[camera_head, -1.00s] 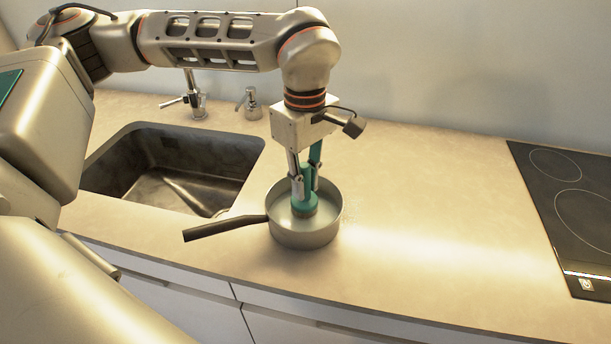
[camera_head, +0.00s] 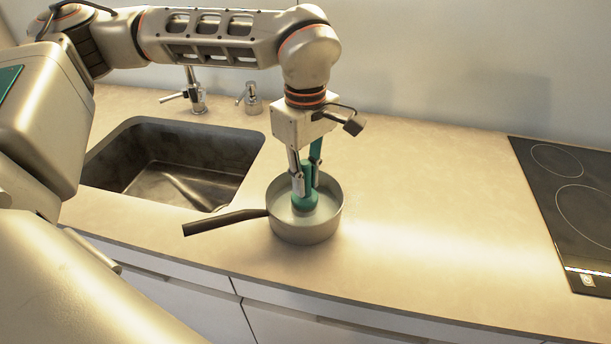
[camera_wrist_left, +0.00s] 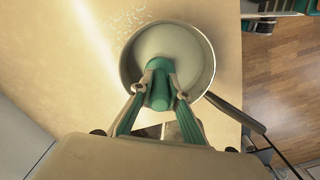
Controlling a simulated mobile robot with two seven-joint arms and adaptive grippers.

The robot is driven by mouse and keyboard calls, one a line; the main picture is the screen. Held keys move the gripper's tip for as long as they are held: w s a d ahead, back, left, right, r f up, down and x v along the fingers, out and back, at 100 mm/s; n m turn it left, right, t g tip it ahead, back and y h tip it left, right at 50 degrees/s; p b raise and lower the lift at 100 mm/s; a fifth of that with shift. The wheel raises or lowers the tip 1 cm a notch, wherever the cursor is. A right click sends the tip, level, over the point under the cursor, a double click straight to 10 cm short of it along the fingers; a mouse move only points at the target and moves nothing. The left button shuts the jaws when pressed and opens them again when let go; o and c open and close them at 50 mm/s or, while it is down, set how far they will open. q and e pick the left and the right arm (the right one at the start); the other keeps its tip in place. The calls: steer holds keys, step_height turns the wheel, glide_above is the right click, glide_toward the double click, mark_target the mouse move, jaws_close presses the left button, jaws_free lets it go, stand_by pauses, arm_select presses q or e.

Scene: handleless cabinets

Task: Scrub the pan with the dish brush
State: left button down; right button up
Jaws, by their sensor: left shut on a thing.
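The pan (camera_head: 309,233) stands on the counter to the right of the sink, its dark handle (camera_head: 222,222) pointing left. My left gripper (camera_head: 306,186) is above the pan, pointing down, shut on the green dish brush (camera_head: 306,199). The brush is upright with its head inside the pan; whether it presses on the bottom is hard to tell. In the left wrist view the brush (camera_wrist_left: 160,88) sits between the two fingers, over the pan's pale inside (camera_wrist_left: 188,50). The bristles are hidden. My right gripper is not in view.
The sink (camera_head: 185,155) lies left of the pan, with a tap (camera_head: 194,95) and a soap dispenser (camera_head: 250,100) behind it. A black cooktop (camera_head: 570,205) is at the far right. The counter (camera_head: 430,210) between pan and cooktop is clear.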

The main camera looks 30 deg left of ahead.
arm_select(q)
steer(key=shift+f, duration=0.35)
